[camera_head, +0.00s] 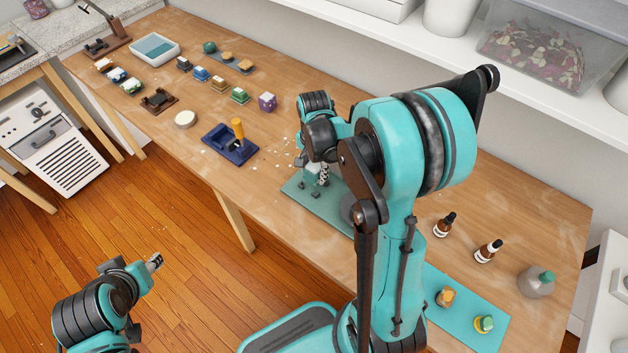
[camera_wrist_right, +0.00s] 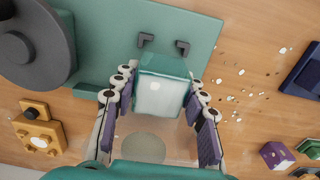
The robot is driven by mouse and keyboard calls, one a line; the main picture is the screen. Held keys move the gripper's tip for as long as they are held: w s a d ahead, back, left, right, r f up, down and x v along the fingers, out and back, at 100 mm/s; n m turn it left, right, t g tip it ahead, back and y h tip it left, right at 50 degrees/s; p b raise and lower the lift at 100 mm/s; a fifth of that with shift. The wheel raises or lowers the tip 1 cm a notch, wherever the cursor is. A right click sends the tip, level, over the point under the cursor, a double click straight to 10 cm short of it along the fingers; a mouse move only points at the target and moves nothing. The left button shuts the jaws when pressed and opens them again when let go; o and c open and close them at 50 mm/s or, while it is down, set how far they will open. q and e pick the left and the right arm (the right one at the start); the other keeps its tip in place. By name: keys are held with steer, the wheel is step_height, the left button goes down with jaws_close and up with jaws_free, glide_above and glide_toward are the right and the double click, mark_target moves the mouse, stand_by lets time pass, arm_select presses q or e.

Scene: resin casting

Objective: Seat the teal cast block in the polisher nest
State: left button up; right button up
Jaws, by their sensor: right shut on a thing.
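The teal cast block (camera_wrist_right: 162,92) is between the fingers of my right gripper (camera_wrist_right: 160,78), which is shut on it. The block has a pale, whitish face and a teal edge. The polisher's green base (camera_wrist_right: 195,20) lies beneath and beyond it in the wrist view. Two dark corner brackets of the nest (camera_wrist_right: 183,47) show just past the block; the rest of the nest is hidden. I cannot tell whether the block touches the base. In the head view my right gripper (camera_head: 318,174) is over the polisher base (camera_head: 295,190). My left gripper (camera_head: 154,262) is away from the table, its jaw gap unclear.
The polisher's grey wheel (camera_wrist_right: 30,45) stands beside the nest. A navy fixture (camera_head: 230,148) with an orange handle is to the left, with pale chips between. A purple die-like block (camera_head: 267,102) lies farther back. Dropper bottles (camera_head: 488,251) and a teal mat (camera_head: 462,309) are at right.

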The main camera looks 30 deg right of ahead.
mark_target(314, 179)
step_height(314, 179, down, 4)
steer(key=shift+f+b, duration=0.1)
steer(key=shift+b, duration=0.8)
steer(key=o, duration=1.3)
steer(key=shift+c, duration=0.2)
